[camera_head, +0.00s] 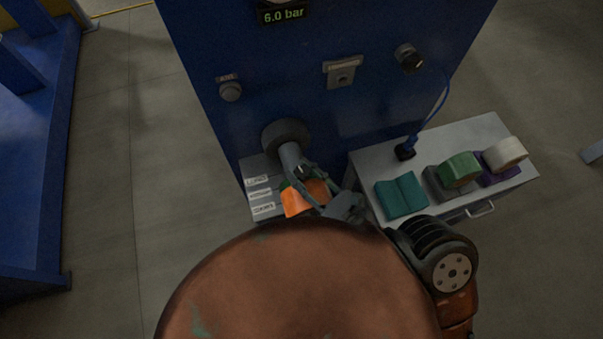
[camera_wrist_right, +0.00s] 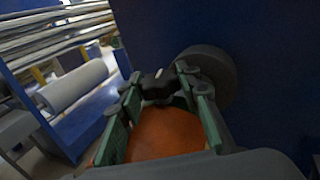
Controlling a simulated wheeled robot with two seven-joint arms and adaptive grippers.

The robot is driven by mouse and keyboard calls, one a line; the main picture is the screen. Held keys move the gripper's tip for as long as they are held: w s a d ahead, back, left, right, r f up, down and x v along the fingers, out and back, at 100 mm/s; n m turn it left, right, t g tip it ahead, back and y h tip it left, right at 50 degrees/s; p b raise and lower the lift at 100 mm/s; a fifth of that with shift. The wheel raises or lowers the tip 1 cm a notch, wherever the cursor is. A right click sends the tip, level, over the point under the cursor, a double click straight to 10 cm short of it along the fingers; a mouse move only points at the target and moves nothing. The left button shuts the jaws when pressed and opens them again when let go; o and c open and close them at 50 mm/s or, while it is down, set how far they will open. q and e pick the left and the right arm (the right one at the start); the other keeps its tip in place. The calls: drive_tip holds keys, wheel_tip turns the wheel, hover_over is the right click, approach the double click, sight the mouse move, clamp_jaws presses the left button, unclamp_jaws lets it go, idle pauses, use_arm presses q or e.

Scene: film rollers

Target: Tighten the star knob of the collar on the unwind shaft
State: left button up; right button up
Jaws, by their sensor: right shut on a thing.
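The unwind shaft (camera_head: 289,156) sticks out of the blue machine front from a dark round flange (camera_head: 285,132). The flange also shows in the right wrist view (camera_wrist_right: 218,76). My right gripper (camera_head: 303,178) is at the shaft's near end. In the right wrist view, my right gripper's green-lined fingers (camera_wrist_right: 160,92) are shut on the black star knob (camera_wrist_right: 157,84). The collar is mostly hidden by the fingers and cannot be made out clearly. My left gripper is not in view.
An orange item (camera_head: 296,199) shows below my right gripper, beside a labelled grey surface (camera_head: 260,205).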

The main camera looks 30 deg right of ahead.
drive_tip(key=shift+m+h+b, duration=0.7)
drive_tip(key=shift+m+h, duration=0.1)
drive_tip(key=shift+h, duration=0.4)
drive_tip(key=o, duration=1.2)
